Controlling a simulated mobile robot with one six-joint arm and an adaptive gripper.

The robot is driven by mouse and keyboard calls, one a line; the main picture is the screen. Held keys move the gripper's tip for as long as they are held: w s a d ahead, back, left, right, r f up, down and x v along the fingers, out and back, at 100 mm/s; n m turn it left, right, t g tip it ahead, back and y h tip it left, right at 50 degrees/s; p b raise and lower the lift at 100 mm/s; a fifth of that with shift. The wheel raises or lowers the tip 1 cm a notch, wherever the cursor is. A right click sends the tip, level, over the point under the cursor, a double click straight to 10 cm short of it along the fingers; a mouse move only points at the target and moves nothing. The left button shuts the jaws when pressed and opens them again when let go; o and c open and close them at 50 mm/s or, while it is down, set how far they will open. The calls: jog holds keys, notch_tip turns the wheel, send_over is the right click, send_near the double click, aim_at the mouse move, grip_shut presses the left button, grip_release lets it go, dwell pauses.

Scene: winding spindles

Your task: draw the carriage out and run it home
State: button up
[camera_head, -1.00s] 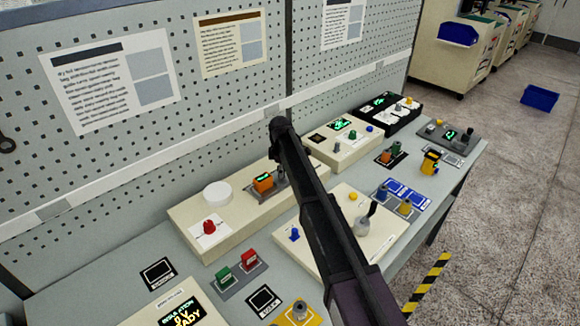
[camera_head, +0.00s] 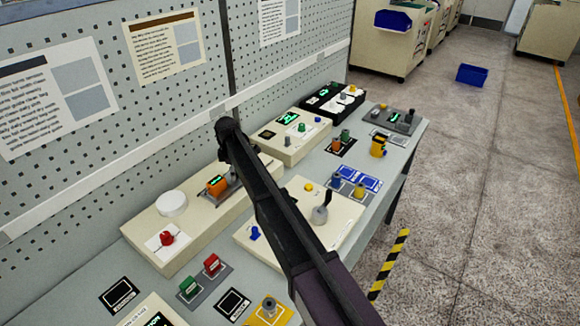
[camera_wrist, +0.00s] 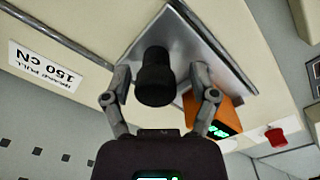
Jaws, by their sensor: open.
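In the wrist view, a black round knob (camera_wrist: 154,78) stands up from a grey metal plate (camera_wrist: 218,58). My gripper (camera_wrist: 161,74) is open, with one finger on each side of the knob; I cannot tell whether either touches it. An orange block with a green display (camera_wrist: 212,116) is beside the right finger. In the head view, the orange block (camera_head: 217,185) and part of the grey plate (camera_head: 235,180) show on a long cream housing (camera_head: 195,215). My arm hides the knob there. I cannot tell which part is the carriage.
A white round cap (camera_head: 172,203) and red knob (camera_head: 167,238) are on the same housing. A cream panel with a lever (camera_head: 320,213) stands in front. Other control boxes crowd the bench. A pegboard wall (camera_head: 185,100) rises behind.

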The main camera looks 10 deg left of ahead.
jog(key=shift+w, duration=0.15)
jog(key=w+d, duration=0.1)
jog(key=w, duration=0.2)
jog(key=w+d, duration=0.1)
jog(key=w, duration=0.2)
jog(key=w+d, duration=0.2)
jog(key=w, duration=0.2)
jog(key=shift+w, duration=0.1)
jog(key=shift+r+p, duration=0.5)
jog(key=shift+p, duration=0.05)
notch_tip(320, 180, up, 13)
jog(key=p, duration=1.3)
jog(key=s+d+f+m+b, duration=0.2)
jog(key=s+d+m, duration=0.1)
jog(key=d, duration=0.6)
jog(key=s+d+f+m+b, duration=0.2)
jog(key=s+d+m, duration=0.1)
jog(key=d, duration=0.7)
jog(key=s+d+f+m+b, duration=0.2)
jog(key=s+d+m, duration=0.1)
jog(key=d, duration=0.6)
jog(key=shift+d+f+m, duration=0.15)
jog(key=shift+d+m, duration=0.05)
jog(key=shift+m, duration=0.2)
